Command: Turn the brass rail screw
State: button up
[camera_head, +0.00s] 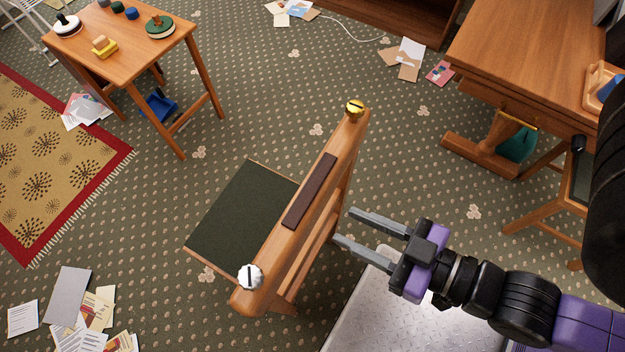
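The brass rail screw (355,107) is a gold slotted knob on the far end of a wooden chair's top rail (330,145). A silver slotted screw (251,277) sits on the near end of the same rail. My gripper (343,225) is open and empty, to the right of the rail, with its two grey fingers pointing left toward it. It is below the brass screw in the picture and apart from it. Whether the fingers touch the chair back cannot be told, but a gap seems to show.
The chair has a dark green seat (240,220) and a brown strip (310,190) on its rail. A wooden desk (530,50) stands at upper right, a small table (120,45) at upper left. Papers (75,310) lie on the carpet. Floor beyond the brass screw is mostly clear.

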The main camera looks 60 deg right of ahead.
aim_at(354, 108)
jog(key=k+l, duration=0.8)
jog(key=l, duration=0.1)
